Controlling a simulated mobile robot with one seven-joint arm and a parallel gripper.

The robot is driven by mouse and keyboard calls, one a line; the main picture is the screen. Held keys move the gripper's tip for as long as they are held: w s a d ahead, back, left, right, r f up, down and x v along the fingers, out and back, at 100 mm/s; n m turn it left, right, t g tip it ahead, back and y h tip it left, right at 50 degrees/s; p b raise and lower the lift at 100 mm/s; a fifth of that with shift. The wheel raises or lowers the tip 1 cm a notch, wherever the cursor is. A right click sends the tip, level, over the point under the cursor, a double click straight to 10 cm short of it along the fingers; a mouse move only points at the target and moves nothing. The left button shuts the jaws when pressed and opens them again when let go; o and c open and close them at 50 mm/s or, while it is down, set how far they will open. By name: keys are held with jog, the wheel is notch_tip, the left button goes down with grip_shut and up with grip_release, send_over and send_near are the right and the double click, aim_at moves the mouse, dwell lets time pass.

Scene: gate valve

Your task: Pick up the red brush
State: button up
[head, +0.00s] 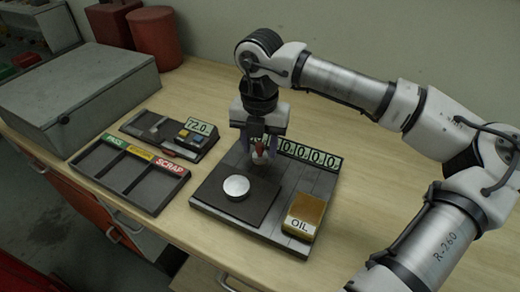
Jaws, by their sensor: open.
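My gripper (258,146) points down over the back of the dark grey board (313,185), in front of the number display. Its fingers are open. A small upright thing with a reddish-brown upper part and a pale lower part, likely the red brush (259,153), shows between the fingers. Its top is partly hidden by the gripper. I cannot tell whether a finger touches it. A silver disc (236,186) lies on the darker square plate, in front of the brush.
A yellow OIL box (304,216) stands at the board's front right. A sorting tray (128,178) with PASS and SCRAP labels lies left, near a scale unit (170,136) reading 72.0. A large grey case (78,92) and red containers (154,38) stand back left. Bench behind my gripper is clear.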

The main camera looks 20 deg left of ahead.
aim_at(260, 144)
grip_shut()
jog(key=shift+r, duration=0.15)
notch_tip(260, 144, up, 20)
jog(key=b, duration=0.3)
dwell(0.5)
jog(key=c, duration=0.6)
grip_release()
grip_shut()
